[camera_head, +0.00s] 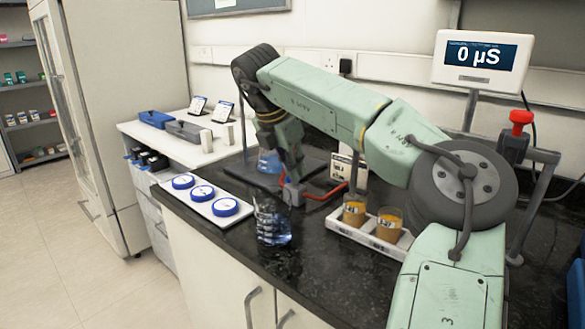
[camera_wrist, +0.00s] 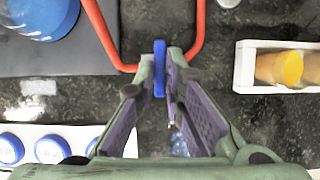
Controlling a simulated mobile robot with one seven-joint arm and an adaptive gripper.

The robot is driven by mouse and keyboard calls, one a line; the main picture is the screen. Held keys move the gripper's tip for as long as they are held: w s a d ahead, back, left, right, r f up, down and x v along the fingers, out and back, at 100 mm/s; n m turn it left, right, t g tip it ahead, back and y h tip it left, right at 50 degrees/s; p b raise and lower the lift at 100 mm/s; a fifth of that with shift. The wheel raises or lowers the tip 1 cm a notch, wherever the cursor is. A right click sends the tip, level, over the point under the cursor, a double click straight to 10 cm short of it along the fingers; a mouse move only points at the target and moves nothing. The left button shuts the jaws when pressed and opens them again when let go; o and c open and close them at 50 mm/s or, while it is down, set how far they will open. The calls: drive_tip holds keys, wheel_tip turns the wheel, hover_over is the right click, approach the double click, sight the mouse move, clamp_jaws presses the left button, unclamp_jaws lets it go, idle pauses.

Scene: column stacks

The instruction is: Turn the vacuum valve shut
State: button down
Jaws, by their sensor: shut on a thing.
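The vacuum valve's blue handle (camera_wrist: 160,68) stands between my fingertips in the wrist view. It lies across the line of the red tubing (camera_wrist: 198,38), which reaches the valve from both sides. My gripper (camera_wrist: 161,76) is shut on this handle, with a finger on each side. The valve body is mostly hidden below the fingers. In the head view my gripper (camera_head: 290,182) points down at the counter, and the red tubing (camera_head: 325,194) runs to the right from there. The handle cannot be made out in the head view.
A white rack (camera_head: 355,232) with orange-filled beakers is to the right. A white tray (camera_head: 222,218) with blue-lidded dishes is to the left. A display (camera_head: 480,57) reads 0 µS.

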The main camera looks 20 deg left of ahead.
drive_tip(key=c, duration=1.7)
unclamp_jaws()
drive_tip(key=v, duration=0.7)
drive_tip(key=shift+s+r, duration=0.1)
drive_tip(key=shift+r, duration=0.1)
